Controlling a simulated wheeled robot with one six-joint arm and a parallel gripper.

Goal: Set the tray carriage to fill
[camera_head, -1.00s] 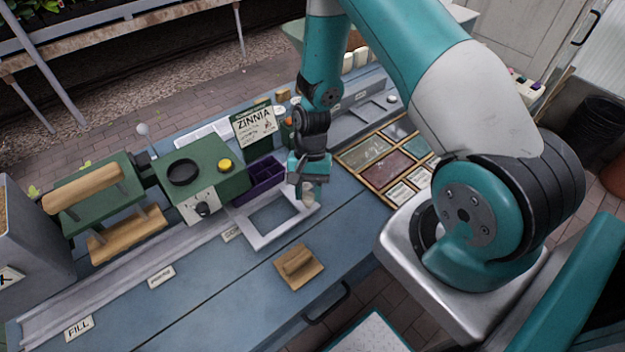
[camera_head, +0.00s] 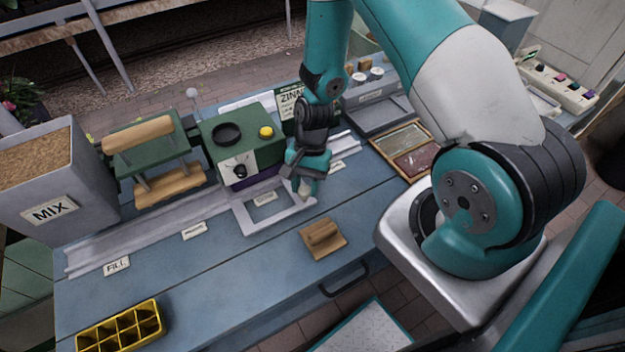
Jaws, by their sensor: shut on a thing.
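The tray carriage, a pale open frame (camera_head: 245,222), sits on the grey rail along the bench, in front of the green box with the black dial. A purple celled tray (camera_head: 262,182) shows just behind the frame, mostly hidden by that box. My gripper (camera_head: 304,186) points down at the frame's right end, shut on a pale part of the carriage there. The fingertips and the held part are small and partly hidden. The FILL label (camera_head: 117,265) is far to the left on the rail's front edge. A PRESS-like label (camera_head: 195,230) lies between it and the frame.
The grey MIX hopper (camera_head: 50,185) stands at the rail's left end. The green press with wooden bars (camera_head: 155,160) and green box (camera_head: 240,150) stand behind the rail. The rail left of the frame looks clear.

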